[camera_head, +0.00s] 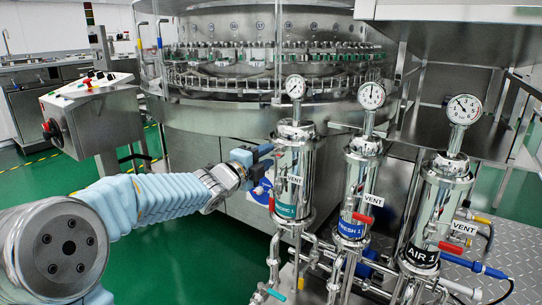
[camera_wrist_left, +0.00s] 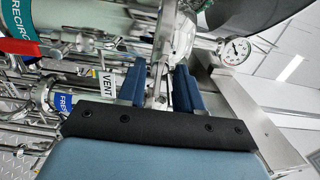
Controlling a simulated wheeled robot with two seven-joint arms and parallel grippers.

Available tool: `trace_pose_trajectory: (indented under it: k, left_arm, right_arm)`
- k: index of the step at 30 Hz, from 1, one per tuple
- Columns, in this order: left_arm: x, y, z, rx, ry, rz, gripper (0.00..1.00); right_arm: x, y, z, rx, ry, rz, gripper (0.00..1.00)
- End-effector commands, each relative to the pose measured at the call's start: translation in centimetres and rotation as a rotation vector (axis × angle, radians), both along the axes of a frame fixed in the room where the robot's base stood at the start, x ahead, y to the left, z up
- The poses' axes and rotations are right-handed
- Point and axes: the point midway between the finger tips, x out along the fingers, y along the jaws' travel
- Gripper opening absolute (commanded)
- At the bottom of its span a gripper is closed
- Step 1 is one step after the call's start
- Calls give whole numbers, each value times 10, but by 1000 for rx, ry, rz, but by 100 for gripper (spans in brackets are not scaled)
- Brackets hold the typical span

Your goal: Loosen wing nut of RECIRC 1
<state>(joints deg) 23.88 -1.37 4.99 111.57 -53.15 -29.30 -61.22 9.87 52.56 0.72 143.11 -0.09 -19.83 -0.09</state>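The RECIRC 1 housing (camera_head: 294,160) is an upright steel cylinder with a teal label, leftmost of three; its label (camera_wrist_left: 14,18) also shows in the left wrist view. Its wing nut is not clear in the head view. My left gripper (camera_head: 268,160) is beside the housing's upper left side, pointing right. In the left wrist view, its two blue fingers (camera_wrist_left: 159,88) stand apart, with a thin metal piece (camera_wrist_left: 157,75) in the gap. That piece may be the wing nut; I cannot tell whether the fingers touch it. My right gripper is not in view.
The FRESH 1 housing (camera_head: 356,185) and AIR 1 housing (camera_head: 437,210) stand to the right, with gauges on top and red valve handles. The round washer (camera_head: 265,90) is behind. A control box (camera_head: 95,115) is at left. Green floor (camera_head: 190,255) is open at lower left.

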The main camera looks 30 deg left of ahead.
Motion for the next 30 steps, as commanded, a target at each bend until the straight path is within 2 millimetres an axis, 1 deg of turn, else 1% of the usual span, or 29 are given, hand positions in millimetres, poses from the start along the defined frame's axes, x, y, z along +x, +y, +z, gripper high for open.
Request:
trace_pose_trajectory:
  k: [1,3,6,15,17,22,23,30]
  left_arm:
    - [8,-1,0,0,-1,-2,35]
    - [16,-2,0,0,0,-1,35]
    - [22,-2,0,-1,0,-1,35]
    - [25,-2,0,-1,0,0,35]
    - [25,-2,0,-1,0,-1,27]
    - [25,-2,0,-1,0,0,1]
    - [25,-2,0,-1,0,0,0]
    - [24,-2,0,-14,2,0,0]
  right_arm:
    - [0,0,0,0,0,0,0]
    - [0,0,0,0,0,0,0]
    - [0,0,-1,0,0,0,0]
    - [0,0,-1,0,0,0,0]
    - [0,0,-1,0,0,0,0]
    - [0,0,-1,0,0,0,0]
    - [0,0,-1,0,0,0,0]
    - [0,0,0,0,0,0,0]
